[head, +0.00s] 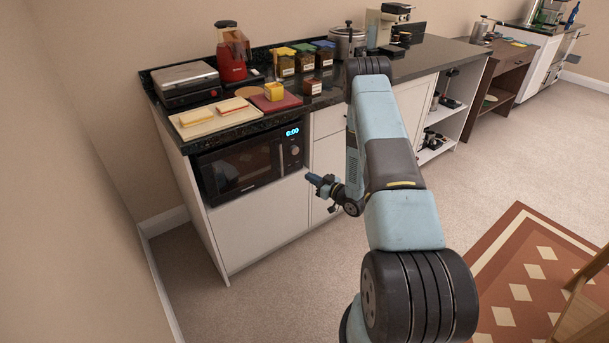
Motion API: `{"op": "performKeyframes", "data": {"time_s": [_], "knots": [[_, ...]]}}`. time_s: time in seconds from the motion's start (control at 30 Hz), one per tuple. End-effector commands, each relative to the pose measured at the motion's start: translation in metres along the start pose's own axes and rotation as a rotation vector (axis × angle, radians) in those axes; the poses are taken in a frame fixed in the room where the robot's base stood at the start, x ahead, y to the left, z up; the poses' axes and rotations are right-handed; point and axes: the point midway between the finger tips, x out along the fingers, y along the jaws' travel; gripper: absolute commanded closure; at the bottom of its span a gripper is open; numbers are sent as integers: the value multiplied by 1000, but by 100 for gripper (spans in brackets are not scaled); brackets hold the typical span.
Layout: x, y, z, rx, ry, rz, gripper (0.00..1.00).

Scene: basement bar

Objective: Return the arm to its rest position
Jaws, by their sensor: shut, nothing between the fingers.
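My arm (385,160) rises from the bottom of the head view and folds at a dark joint level with the counter. My gripper (310,178) hangs on the folded-back part, pointing left, in front of the white cabinet doors and right of the microwave. Its dark fingers are small in the picture; they look closed, with nothing seen between them. Part of the wrist is hidden behind the arm.
The dark counter (435,58) bears a grill press (186,80), red blender (232,55), sandwiches on a board (215,116), jars and a pot (347,42). The microwave (250,165) sits below. A patterned rug (530,265) and wooden furniture (585,300) are right; carpet between is clear.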

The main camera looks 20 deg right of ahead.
Motion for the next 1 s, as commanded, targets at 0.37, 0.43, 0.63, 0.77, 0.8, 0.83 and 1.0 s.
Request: {"op": "performKeyframes", "data": {"time_s": [0.37,0.43,0.63,0.77,0.8,0.83,1.0], "knots": [[4,7,-20,-29,-34,16,100],[12,13,-35,-52,-64,30,100],[30,28,-87,-115,-165,87,100],[36,35,-122,-147,-229,130,100],[38,36,-133,-155,-248,143,100],[39,38,-140,-161,-262,153,100],[38,41,-187,-186,-338,215,100]]}}
